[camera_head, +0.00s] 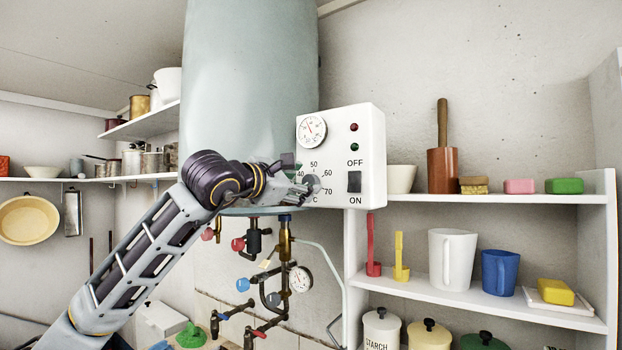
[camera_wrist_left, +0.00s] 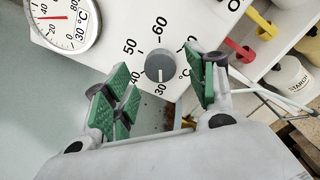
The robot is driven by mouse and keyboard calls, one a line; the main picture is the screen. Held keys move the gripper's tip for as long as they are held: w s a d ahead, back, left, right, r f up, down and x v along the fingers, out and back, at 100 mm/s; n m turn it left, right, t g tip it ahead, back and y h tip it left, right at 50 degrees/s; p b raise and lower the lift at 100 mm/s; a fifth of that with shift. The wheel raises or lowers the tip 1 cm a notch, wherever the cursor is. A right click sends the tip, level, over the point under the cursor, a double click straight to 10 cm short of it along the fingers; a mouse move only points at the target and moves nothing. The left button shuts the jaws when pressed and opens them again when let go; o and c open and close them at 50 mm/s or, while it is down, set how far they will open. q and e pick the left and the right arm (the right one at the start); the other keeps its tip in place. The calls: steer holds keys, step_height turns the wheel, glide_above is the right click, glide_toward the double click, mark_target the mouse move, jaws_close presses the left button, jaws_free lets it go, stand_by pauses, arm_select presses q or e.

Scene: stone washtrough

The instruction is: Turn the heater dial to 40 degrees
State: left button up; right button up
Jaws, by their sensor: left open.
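The heater dial is a round grey knob on the white control box (camera_head: 368,150), beside numbers from 30 to 70. In the left wrist view the dial (camera_wrist_left: 160,67) has a pale mark that appears to face the 30; the 40 is a little to its left. My left gripper (camera_head: 295,180) is in front of the box's lower left part in the head view and partly covers the scale. In the wrist view its green-padded fingers (camera_wrist_left: 163,85) are open, on either side of the dial and apart from it. I cannot tell the remaining depth gap. My right gripper is not in view.
The grey-green boiler (camera_head: 250,80) stands behind my left arm. A thermometer (camera_head: 311,130), two lamps and an OFF/ON switch (camera_head: 354,181) share the box face. Pipes and valves (camera_head: 285,240) hang below. Shelves with mugs (camera_head: 453,258) and soaps stand at right.

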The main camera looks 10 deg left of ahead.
mark_target(309, 182)
arm_select(q)
steer(key=shift+x, duration=1.05)
steer(key=shift+w+d+p, duration=0.2)
steer(key=shift+w+p, duration=0.2)
steer(key=shift+w, duration=0.15)
steer(key=c, duration=1)
steer(key=shift+c, duration=0.2)
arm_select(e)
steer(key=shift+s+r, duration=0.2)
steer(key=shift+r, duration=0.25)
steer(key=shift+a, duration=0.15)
